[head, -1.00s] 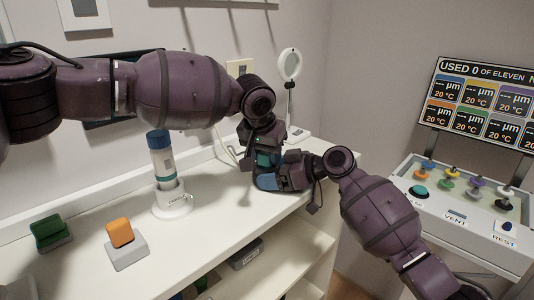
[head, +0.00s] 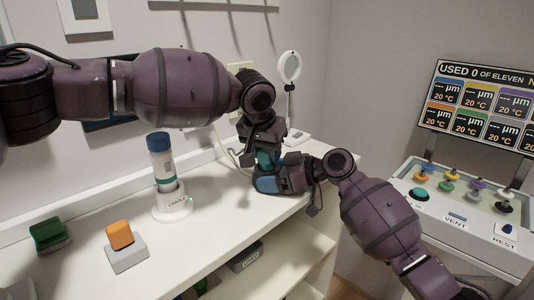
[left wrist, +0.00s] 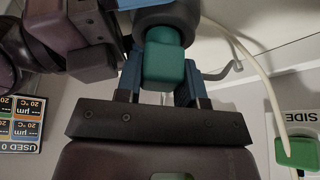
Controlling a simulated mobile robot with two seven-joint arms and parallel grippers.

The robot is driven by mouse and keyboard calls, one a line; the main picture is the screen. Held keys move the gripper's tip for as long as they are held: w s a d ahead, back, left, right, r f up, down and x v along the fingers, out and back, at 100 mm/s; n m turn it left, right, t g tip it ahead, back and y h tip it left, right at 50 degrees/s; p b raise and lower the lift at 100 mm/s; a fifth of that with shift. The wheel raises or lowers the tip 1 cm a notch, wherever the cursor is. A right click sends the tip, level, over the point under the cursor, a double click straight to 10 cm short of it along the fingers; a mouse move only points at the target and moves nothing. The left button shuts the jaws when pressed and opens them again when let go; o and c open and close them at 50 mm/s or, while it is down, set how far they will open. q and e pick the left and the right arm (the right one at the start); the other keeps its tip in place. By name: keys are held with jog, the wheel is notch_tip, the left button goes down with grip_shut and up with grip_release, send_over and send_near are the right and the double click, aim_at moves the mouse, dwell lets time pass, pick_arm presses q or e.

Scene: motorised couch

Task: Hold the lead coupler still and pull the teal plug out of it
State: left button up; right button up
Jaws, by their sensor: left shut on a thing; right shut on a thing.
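The teal plug (left wrist: 163,62) sits between the blue fingers of my left gripper (left wrist: 160,82), which is shut on it. In the head view the plug (head: 265,160) shows as a small teal patch below my left gripper (head: 262,152). The lead coupler (left wrist: 166,14) is the dark round body against the plug's far end in the left wrist view; no clear gap shows between them. My right gripper (head: 266,183) is shut, low over the shelf top, just below the left one. Its hold on the coupler is mostly hidden by its own fingers and hand.
A white-and-blue bottle (head: 161,160) stands in a white holder on the shelf top (head: 205,200). Green (head: 48,232) and orange (head: 120,234) blocks sit on stands to the left. A ring lamp (head: 289,68) stands behind. A control panel (head: 455,215) is at right. A pale cable (left wrist: 255,70) runs nearby.

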pick_arm(q)
jog(key=shift+r, duration=1.3)
jog(key=shift+r, duration=3.45)
pick_arm(e)
jog(key=o, duration=1)
jog(key=shift+c, duration=0.2)
